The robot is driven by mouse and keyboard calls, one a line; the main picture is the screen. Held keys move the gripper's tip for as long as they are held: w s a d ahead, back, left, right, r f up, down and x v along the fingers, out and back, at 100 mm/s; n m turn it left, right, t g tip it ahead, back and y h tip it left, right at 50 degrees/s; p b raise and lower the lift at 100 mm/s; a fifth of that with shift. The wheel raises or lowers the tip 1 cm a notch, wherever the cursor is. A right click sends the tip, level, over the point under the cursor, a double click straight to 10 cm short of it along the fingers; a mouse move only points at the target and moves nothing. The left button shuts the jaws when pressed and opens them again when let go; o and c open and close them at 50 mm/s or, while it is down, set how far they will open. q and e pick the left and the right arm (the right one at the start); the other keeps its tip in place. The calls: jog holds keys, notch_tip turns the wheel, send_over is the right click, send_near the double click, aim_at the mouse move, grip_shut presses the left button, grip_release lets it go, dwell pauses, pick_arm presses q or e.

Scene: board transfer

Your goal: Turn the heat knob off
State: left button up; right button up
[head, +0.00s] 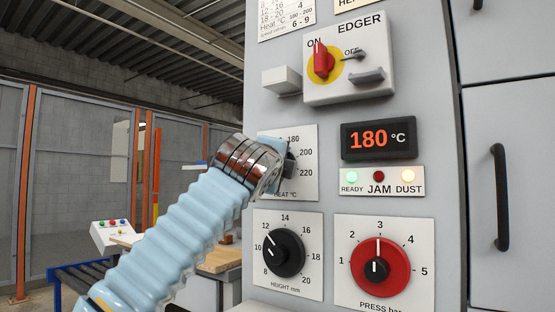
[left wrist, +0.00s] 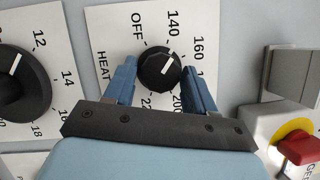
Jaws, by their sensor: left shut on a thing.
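The heat knob (left wrist: 153,72) is black and round with a white pointer line, on a white dial plate marked OFF, 140, 160, 200 and 22-something. Its pointer faces the upper right in the left wrist view, roughly toward 160. My left gripper (left wrist: 160,72) has its blue fingers on both sides of the knob and is shut on it. In the head view my left gripper (head: 283,156) covers most of the heat dial plate (head: 305,185); only a dark edge of the knob (head: 290,163) shows. The display (head: 378,139) reads 180 °C. My right gripper is not in view.
Above is the EDGER switch (head: 323,60), red, at ON. Below are the height knob (head: 284,253) and the red pressure knob (head: 377,268). READY and DUST lamps are lit. A grey block (head: 281,80) juts out above the heat dial.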

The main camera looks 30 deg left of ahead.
pick_arm(q)
jog(key=n+g+p, duration=0.1)
jog(key=n, duration=0.2)
jog(key=r+n+g+p, duration=0.1)
jog(key=n+p, duration=0.1)
jog(key=n, duration=0.1)
jog(key=shift+a+n+g+h+p, duration=0.1)
jog(key=shift+n+g+h+p, duration=0.2)
jog(key=shift+g+h, duration=0.1)
jog(key=n+g+h+p, duration=0.1)
jog(key=n, duration=0.2)
jog(key=shift+p, duration=0.4)
jog(key=shift+r+h, duration=0.1)
jog(key=shift+h, duration=0.2)
jog(key=shift+c, duration=1.1)
jog(key=shift+n, duration=0.3)
